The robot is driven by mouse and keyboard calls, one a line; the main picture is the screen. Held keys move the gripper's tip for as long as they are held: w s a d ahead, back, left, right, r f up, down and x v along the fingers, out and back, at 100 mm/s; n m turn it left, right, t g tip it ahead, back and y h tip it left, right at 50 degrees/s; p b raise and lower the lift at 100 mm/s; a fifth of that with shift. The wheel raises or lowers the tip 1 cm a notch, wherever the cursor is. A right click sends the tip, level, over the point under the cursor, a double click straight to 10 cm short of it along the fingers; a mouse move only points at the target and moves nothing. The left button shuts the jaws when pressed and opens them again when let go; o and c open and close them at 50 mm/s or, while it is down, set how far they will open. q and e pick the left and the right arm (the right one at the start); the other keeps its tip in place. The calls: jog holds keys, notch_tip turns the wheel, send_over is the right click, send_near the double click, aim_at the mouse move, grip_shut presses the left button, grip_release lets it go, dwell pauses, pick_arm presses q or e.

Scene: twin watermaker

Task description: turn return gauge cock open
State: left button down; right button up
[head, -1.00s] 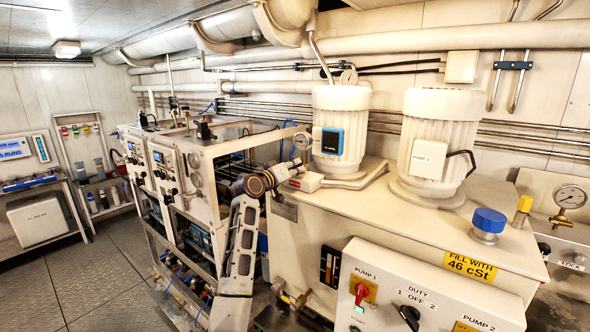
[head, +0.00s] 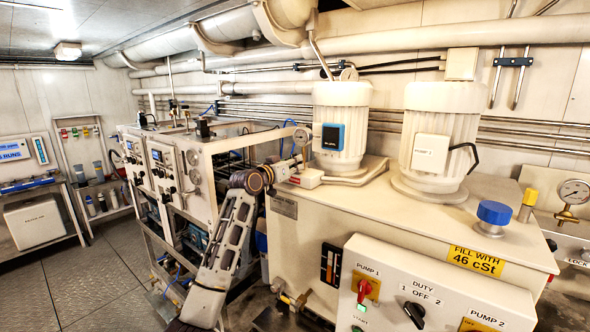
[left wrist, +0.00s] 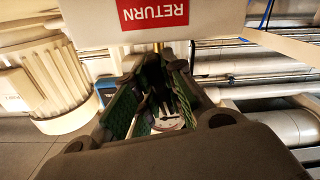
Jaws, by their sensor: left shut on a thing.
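The return gauge (head: 302,136) is a small round dial on a thin stem at the near left corner of the cream tank top. In the left wrist view its white dial (left wrist: 167,124) shows between my fingers, partly covered. A red RETURN label (left wrist: 153,14) on a white block is at the top of that view. My left gripper (head: 294,163) is at the stem below the dial. In the left wrist view its green-padded fingers (left wrist: 162,92) are closed in around the cock, which they mostly hide. The cock's handle angle cannot be made out. My right gripper is not in view.
A white pump motor (head: 341,128) stands just right of the gauge, with a second motor (head: 437,140) beyond. A white-framed equipment rack (head: 222,160) stands close on the left. The pump control box (head: 430,290) juts out in front of the tank (head: 300,228). Floor is clear at left.

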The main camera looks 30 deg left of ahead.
pick_arm(q)
jog(key=shift+m+b, duration=0.5)
jog(key=shift+m, duration=0.6)
jog(key=c, duration=1.8)
grip_release()
jog(key=shift+o, duration=0.2)
jog(key=shift+s, duration=0.2)
jog(key=s+a, duration=0.1)
jog(key=s, duration=1)
jog(key=shift+s, duration=0.3)
